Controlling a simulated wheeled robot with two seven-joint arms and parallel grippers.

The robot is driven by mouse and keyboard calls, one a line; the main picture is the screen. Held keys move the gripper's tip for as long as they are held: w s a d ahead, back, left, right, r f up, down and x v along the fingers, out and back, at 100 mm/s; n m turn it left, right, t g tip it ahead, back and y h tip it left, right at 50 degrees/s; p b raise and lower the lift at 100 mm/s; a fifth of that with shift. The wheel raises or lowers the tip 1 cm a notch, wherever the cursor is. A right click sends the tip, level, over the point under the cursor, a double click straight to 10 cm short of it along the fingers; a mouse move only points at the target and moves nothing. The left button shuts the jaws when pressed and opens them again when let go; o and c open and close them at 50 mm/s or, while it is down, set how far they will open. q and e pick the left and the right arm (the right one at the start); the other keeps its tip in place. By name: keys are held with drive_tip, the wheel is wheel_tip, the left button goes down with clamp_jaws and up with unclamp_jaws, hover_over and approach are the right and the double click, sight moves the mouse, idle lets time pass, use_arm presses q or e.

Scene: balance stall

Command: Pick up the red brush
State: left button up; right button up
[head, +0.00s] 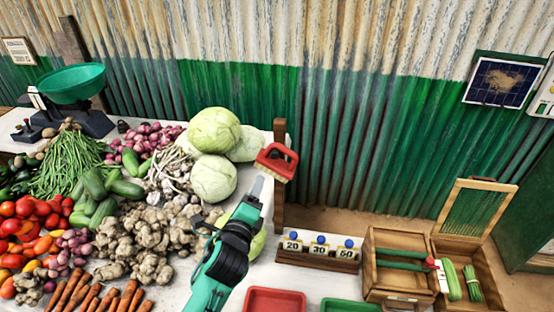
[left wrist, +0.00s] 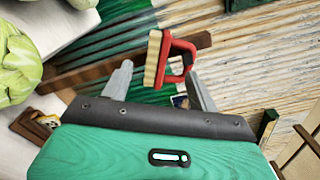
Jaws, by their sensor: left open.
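The red brush (head: 277,160) has a red looped handle and pale bristles. In the head view it shows in front of the wooden post at the right end of the vegetable table; I cannot tell how it is held up there. My left gripper (head: 258,187) is open and empty, just below and left of the brush. In the left wrist view the brush (left wrist: 157,58) shows between and beyond the two fingertips of my left gripper (left wrist: 160,84), with its bristles to the left. No finger appears to touch it. My right gripper is not in view.
Cabbages (head: 214,178) lie close to the left of the brush on the table edge. The wooden post (head: 280,198) stands behind it, before a corrugated wall (head: 340,130). Number blocks (head: 318,248), an open wooden box (head: 395,250) and a red tray (head: 274,300) are lower right.

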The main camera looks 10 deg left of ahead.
sight(263, 166)
use_arm(q)
drive_tip(key=w+p, duration=0.3)
drive_tip(key=w, duration=0.5)
drive_tip(key=shift+w+d, duration=0.1)
drive_tip(key=shift+w, duration=0.2)
drive_tip(key=shift+w+f, duration=0.15)
drive_tip(key=shift+w, duration=0.15)
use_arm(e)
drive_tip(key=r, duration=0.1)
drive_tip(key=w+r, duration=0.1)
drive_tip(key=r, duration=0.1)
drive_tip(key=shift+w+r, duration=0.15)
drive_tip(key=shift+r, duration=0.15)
use_arm(q)
drive_tip(key=c, duration=1.2)
